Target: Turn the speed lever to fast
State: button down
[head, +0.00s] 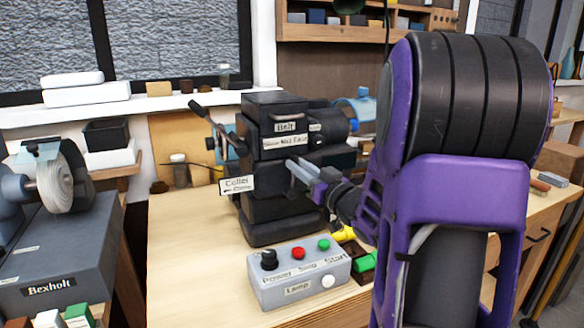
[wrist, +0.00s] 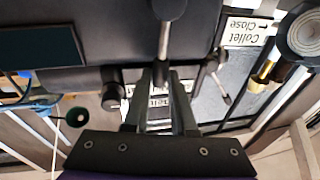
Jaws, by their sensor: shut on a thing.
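The black machine (head: 270,190) stands on the bench, with a "Belt" label on top and a speed label (head: 287,141) reading slow, mid and fast below it. My gripper (head: 294,166) is at the machine's front, just under the speed label. In the wrist view, my gripper (wrist: 161,72) is shut on the end of a thin rod with a dark base, the speed lever (wrist: 165,42). The lever is hidden by my fingers in the head view, so its exact setting cannot be told. The speed label shows partly between the fingers in the wrist view.
A "Collet Close" label (head: 237,185) and a dark lever (head: 215,128) are at the machine's left. A grey control box (head: 298,275) with a knob and several buttons stands in front. A Bexholt machine (head: 60,255) is at the left. The bench front-left is clear.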

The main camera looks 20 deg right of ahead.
jog(key=shift+d+f+m+t+h, duration=0.2)
jog(key=shift+d+m, duration=0.4)
jog(key=shift+m, duration=0.55)
jog(key=shift+d+f+m+t+h, duration=0.15)
jog(key=shift+d+f+m+h, duration=0.15)
jog(key=shift+d+m, duration=0.65)
jog(key=shift+d+f+m+t+h, duration=0.15)
jog(key=shift+d+m+h, duration=0.15)
jog(key=shift+m, duration=1.1)
jog(key=c, duration=0.7)
grip_release()
jog(key=shift+c, duration=0.2)
jog(key=shift+f, duration=0.1)
jog(key=b+v, duration=0.1)
jog(key=v, duration=1.6)
jog(key=shift+s, duration=0.15)
